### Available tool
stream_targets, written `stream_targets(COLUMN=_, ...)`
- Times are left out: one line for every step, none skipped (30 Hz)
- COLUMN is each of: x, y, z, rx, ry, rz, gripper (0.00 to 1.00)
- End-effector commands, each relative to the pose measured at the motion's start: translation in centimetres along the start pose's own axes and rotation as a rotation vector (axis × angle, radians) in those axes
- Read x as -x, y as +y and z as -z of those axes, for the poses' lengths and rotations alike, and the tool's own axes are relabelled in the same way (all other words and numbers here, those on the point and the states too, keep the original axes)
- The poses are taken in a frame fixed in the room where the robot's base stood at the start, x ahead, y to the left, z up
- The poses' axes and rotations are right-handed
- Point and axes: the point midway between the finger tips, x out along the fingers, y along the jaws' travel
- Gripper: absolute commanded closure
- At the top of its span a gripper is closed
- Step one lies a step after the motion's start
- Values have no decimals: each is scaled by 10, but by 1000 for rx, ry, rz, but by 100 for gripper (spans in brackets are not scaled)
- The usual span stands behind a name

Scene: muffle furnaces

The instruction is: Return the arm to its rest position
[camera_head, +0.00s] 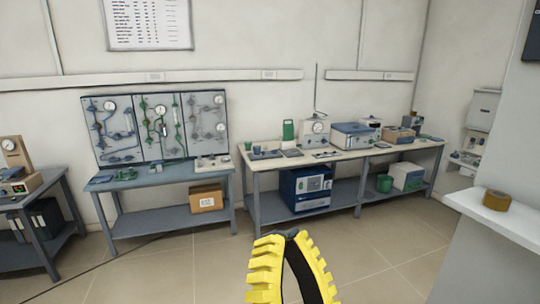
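A yellow ribbed band with a black inner side rises at the bottom centre and bends over in a narrow arch. I cannot tell for sure whether it is part of my arm. The rest of it is cut off by the lower edge, so the arm's pose does not show.
A long bench (262,166) with instruments stands along the back wall, a blue cabinet (293,190) below. A gauge-panel bench (160,177) stands left of it. At right, a white ledge (480,209) bears a tape roll (497,200). The floor (180,262) between is clear.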

Motion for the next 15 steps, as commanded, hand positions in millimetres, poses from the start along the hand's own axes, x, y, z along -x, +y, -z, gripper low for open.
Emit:
stream_targets(x=11, y=-4, z=15, rx=133, ry=-26, rz=-42, gripper=100)
stream_targets(x=17, y=-3, z=24, rx=214, ry=-47, rz=-77, gripper=100)
stream_targets(x=27, y=2, z=33, rx=315, ry=-78, rz=-132, gripper=100)
stream_targets(x=34, y=7, z=36, rx=380, ry=-109, rz=-178, gripper=100)
stream_targets(x=42, y=16, z=36, rx=439, ry=-148, rz=-226, gripper=100)
stream_targets(x=51, y=31, z=30, rx=504, ry=-221, rz=-290, gripper=100)
stream_targets(x=56, y=41, z=20, rx=542, ry=-284, rz=-325, gripper=100)
stream_targets(x=54, y=42, z=18, rx=575, ry=-323, rz=-323, gripper=100)
stream_targets(x=34, y=31, z=40, rx=567, ry=-308, rz=-319, gripper=100)
stream_targets(x=27, y=28, z=48, rx=564, ry=-307, rz=-318, gripper=100)
stream_targets(x=20, y=25, z=54, rx=563, ry=-306, rz=-318, gripper=100)
stream_targets(x=12, y=21, z=63, rx=561, ry=-307, rz=-318, gripper=100)
stream_targets(x=4, y=18, z=70, rx=560, ry=-307, rz=-318, gripper=100)
stream_targets(x=-3, y=15, z=77, rx=559, ry=-307, rz=-318, gripper=100)
stream_targets(x=-13, y=11, z=88, rx=558, ry=-307, rz=-318, gripper=100)
